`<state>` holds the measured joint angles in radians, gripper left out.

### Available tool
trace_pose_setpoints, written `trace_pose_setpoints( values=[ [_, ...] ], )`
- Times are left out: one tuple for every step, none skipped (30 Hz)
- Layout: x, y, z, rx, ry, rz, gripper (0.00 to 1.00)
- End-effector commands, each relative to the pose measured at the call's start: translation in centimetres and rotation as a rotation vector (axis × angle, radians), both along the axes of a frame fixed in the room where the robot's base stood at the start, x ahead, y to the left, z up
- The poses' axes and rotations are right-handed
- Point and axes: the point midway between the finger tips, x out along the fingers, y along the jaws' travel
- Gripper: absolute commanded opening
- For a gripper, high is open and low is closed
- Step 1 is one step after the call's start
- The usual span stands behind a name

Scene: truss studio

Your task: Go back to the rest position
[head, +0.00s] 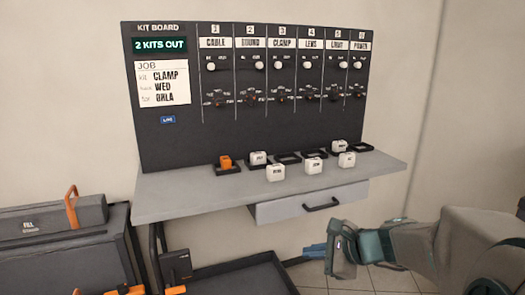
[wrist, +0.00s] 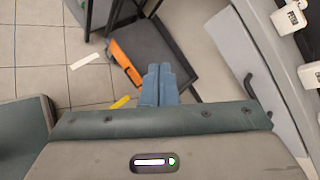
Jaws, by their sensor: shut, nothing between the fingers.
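My gripper (head: 316,250) is at the lower right of the head view, in front of and below the grey shelf's right part. Its blue fingers are together and empty. In the wrist view my gripper (wrist: 160,72) points down past the shelf toward the floor and a low dark tray (wrist: 185,60). The fingers touch nothing that I can see.
The kit board (head: 250,95) stands behind the grey shelf (head: 180,200). A dark cabinet (head: 70,265) stands left. Tiled floor is lower right.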

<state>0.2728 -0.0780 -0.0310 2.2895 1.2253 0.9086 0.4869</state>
Motion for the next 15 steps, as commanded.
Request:
trace_pose_setpoints(
  values=[
    [-1.7, 1.0, 1.1, -0.087, -0.019, 0.093, 0.00],
    [-2.7, 1.3, 1.2, -0.142, -0.027, 0.151, 0.00],
    [-4.1, 1.7, 1.3, -0.216, -0.041, 0.228, 0.00],
    [-5.1, 2.0, 1.4, -0.271, -0.052, 0.287, 0.00],
    [-6.0, 2.1, 1.5, -0.326, -0.063, 0.346, 0.00],
    [-7.3, 2.2, 1.6, -0.398, -0.078, 0.423, 0.00],
    [-8.2, 2.2, 1.7, -0.453, -0.091, 0.483, 0.00],
    [-9.1, 2.1, 1.8, -0.508, -0.102, 0.541, 0.00],
    [-10.3, 2.0, 2.0, -0.579, -0.118, 0.619, 0.00],
    [-11.1, 1.7, 2.2, -0.635, -0.130, 0.678, 0.00],
    [-11.9, 1.5, 2.3, -0.688, -0.143, 0.737, 0.00],
    [-12.8, 1.1, 2.6, -0.760, -0.158, 0.814, 0.00],
    [-13.5, 0.8, 2.8, -0.812, -0.169, 0.869, 0.00],
    [-14.1, 0.4, 3.0, -0.863, -0.180, 0.924, 0.00],
    [-14.8, -0.1, 3.3, -0.926, -0.193, 0.993, 0.00]
  ],
)
